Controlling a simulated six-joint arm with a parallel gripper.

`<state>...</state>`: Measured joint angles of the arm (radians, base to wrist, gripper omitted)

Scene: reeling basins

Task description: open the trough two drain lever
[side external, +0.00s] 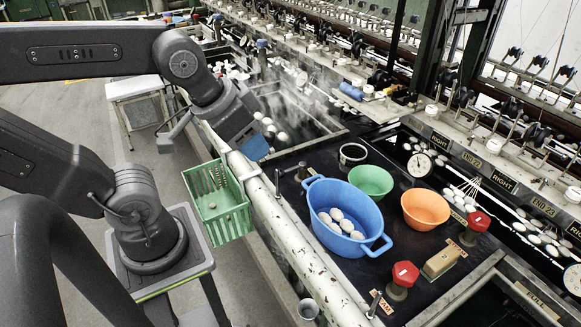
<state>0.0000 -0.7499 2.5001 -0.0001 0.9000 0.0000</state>
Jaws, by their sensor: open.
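My gripper (250,148) hangs above the pipe along the front edge of the basins, left of the blue tub; its fingertips are partly hidden by its own body, and I see nothing held. One small metal lever (277,183) stands by the pipe, below and right of my gripper and apart from it. A second small upright lever (374,304) stands near the front edge, beside a label partly reading "AM". No readable label shows which lever is the trough two drain.
A blue tub (378,220) of cocoons, green bowl (371,181), orange bowl (425,208) and red knobs (405,273) (478,222) stand on the dark worktop. A green basket (217,203) hangs outside the white pipe (300,232). Steam rises from the basin behind.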

